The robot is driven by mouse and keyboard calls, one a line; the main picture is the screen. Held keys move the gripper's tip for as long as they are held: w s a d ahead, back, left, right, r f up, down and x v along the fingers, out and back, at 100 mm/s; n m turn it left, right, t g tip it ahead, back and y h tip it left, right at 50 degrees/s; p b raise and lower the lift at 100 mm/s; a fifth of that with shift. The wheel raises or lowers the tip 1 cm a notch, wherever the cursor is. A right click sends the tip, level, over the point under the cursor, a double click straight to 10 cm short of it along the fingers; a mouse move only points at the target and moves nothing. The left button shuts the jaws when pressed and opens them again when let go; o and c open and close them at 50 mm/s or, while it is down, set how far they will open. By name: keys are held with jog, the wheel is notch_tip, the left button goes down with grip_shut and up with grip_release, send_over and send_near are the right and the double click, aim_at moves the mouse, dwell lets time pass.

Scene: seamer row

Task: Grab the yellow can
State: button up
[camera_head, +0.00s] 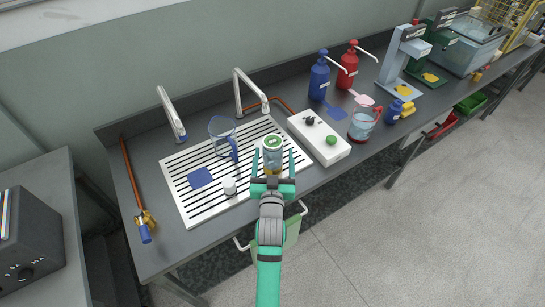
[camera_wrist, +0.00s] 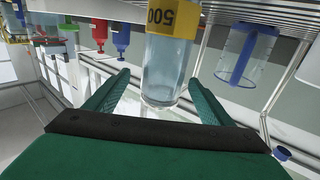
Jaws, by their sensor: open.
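A clear cylinder with a yellow band (camera_wrist: 166,62) appears upside down in the wrist view; the band bears the digits 500. In the head view this container (camera_head: 272,155) has a green and white top and stands at the front right of the slatted drainer. My gripper (camera_head: 273,164) is open, with one finger on each side of the container. In the wrist view my gripper (camera_wrist: 160,78) has its fingers apart, with the cylinder between and beyond the tips. Whether they touch it cannot be told. No plainly all-yellow can shows.
A clear jug (camera_head: 222,135) stands on the drainer (camera_head: 190,172) below two taps. A white box with a green knob (camera_head: 331,140) lies close to the right. Blue (camera_head: 319,78) and red (camera_head: 348,68) pump bottles stand behind. A jug with red trim (camera_head: 361,124) stands farther right.

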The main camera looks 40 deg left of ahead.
jog(key=shift+a+x, duration=0.2)
jog(key=shift+x, duration=1.25)
jog(key=shift+s, duration=0.15)
jog(key=c, duration=1.4)
jog(key=shift+r, duration=0.1)
jog(key=shift+c, duration=0.9)
jog(key=shift+r, duration=0.1)
